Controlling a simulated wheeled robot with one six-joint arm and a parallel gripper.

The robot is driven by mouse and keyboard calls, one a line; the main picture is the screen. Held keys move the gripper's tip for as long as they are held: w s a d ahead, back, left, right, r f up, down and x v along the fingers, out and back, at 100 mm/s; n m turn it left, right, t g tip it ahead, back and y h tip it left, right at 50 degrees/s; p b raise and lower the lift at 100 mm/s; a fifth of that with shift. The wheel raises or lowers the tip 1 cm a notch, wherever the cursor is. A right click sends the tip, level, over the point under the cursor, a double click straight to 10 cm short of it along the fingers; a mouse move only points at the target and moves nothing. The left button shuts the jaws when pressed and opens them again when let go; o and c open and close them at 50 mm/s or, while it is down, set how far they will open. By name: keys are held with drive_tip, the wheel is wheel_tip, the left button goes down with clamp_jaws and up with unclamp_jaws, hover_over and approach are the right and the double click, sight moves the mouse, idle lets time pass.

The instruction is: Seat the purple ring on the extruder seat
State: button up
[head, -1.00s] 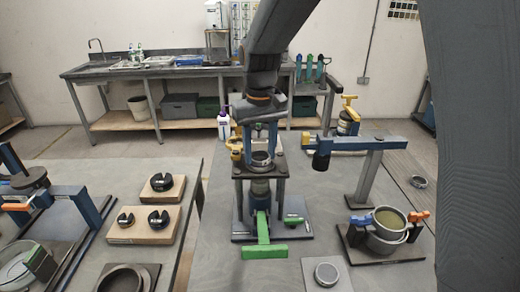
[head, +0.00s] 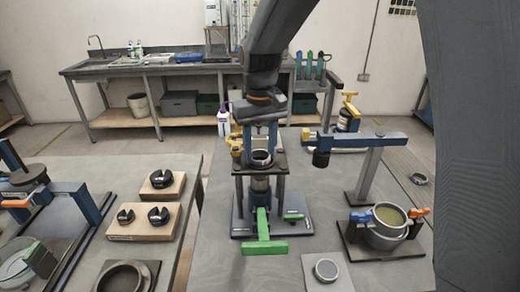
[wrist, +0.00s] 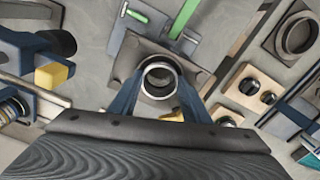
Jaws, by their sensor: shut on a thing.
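The ring (head: 262,158), pale grey with a faint purple tint, is at the top of the extruder stand. My gripper (head: 263,147) reaches down from above with its fingers at the ring. In the wrist view the ring (wrist: 160,78) lies between the two blue fingers of my gripper (wrist: 160,85), which is shut on it. The extruder's dark top plate (head: 240,166) is around and below the ring, and it also shows in the wrist view (wrist: 124,66). The seat itself is mostly hidden by the ring; I cannot tell whether the ring touches it.
A green handle (head: 264,246) sticks out at the extruder's front. A yellow clamp (head: 236,147) is at its left. A post with an arm (head: 372,170) and a pot (head: 388,228) stand right. Another dark ring (head: 420,179) lies at far right. A small round part (head: 326,270) sits in front.

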drive_tip(key=shift+f, duration=0.1)
drive_tip(key=o, duration=1.2)
drive_tip(key=shift+r+b, duration=1.2)
drive_tip(key=shift+r, duration=2.8)
